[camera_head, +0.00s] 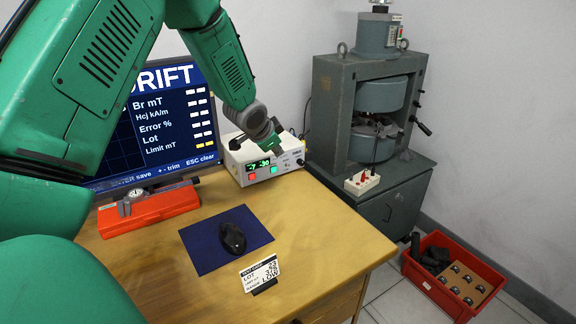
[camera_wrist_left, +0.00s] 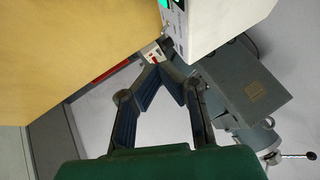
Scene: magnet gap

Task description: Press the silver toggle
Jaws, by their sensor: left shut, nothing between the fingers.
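The white meter box (camera_head: 265,163) stands at the back right of the desk, with a lit green display, a green button (camera_head: 252,177) and a red button (camera_head: 273,170). A small dark fitting (camera_head: 300,162) sits at the right end of its front; it is too small to tell whether it is the silver toggle. My left gripper (camera_head: 274,137) is in front of and over the box's upper right part, hiding some of it. In the left wrist view its fingers (camera_wrist_left: 163,68) meet at the tips, empty, beside the box's corner (camera_wrist_left: 205,25). My right gripper does not show.
A monitor (camera_head: 150,125) stands behind. A grey magnet machine (camera_head: 335,110) stands right; a red crate (camera_head: 430,285) is on the floor.

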